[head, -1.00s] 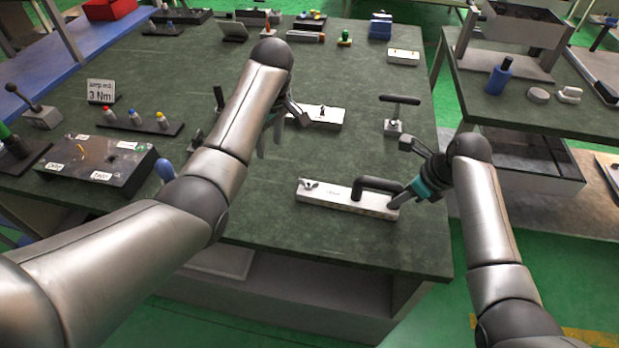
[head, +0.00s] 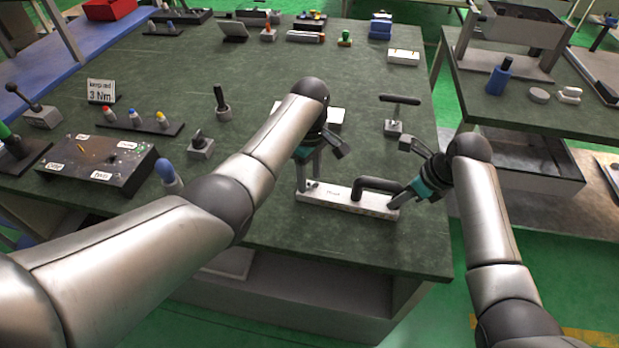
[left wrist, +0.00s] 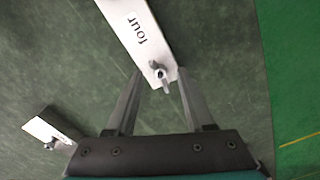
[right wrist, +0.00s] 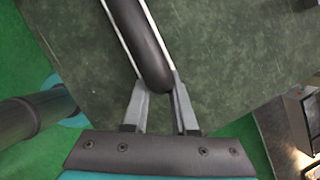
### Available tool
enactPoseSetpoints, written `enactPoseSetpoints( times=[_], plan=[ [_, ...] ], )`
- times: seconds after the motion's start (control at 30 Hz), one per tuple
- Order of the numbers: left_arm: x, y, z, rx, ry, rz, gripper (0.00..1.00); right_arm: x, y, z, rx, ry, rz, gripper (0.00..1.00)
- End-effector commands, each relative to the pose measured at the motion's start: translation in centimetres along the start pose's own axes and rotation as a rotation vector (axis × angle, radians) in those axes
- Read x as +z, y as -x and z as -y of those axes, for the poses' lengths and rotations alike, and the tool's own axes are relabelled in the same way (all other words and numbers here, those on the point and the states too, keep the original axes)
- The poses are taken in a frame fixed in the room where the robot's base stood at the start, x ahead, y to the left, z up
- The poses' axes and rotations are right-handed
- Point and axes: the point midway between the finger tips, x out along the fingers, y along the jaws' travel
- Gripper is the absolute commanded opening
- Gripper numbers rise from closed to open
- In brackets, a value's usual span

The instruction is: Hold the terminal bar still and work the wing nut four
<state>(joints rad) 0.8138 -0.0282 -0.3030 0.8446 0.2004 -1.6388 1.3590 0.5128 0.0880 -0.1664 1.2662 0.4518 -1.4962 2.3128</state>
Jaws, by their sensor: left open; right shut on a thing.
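The terminal bar (head: 340,200) is a pale metal block labelled "four", lying near the table's front edge. It has a black arched handle (head: 380,185) at its right. The metal wing nut (left wrist: 160,74) sits on its left end. My left gripper (head: 309,182) is open over that end. In the left wrist view its fingers stand either side of the wing nut, without clearly touching it.
A second pale bar (left wrist: 48,128) with a wing nut lies behind, mostly hidden by my left arm in the head view. A T-handled tool (head: 398,100) stands behind my right gripper. A black box (head: 95,165) and a "3 Nm" sign (head: 101,92) are at left.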

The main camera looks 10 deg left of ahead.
Motion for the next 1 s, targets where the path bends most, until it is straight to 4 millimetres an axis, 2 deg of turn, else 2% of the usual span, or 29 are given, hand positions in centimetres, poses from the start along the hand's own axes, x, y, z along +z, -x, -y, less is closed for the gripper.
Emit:
enactPoseSetpoints(
  times=[0.2,0.47,0.93,1.0],
  plan=[
    [0.03,-1.03,0.02,0.000,-0.001,0.000,0.53,0.03,0.01,-0.01,0.000,0.000,0.000,0.00],
    [0.02,-1.10,0.00,0.001,-0.001,0.000,0.53,0.03,0.01,-0.01,0.000,0.000,0.000,0.00],
    [0.01,-1.07,0.01,0.001,-0.001,0.000,0.01,0.02,0.01,0.00,0.000,0.000,0.000,0.00],
    [0.01,-1.07,0.01,0.001,-0.001,0.000,0.00,0.01,0.01,0.00,0.000,0.000,0.000,0.00]
  ],
)
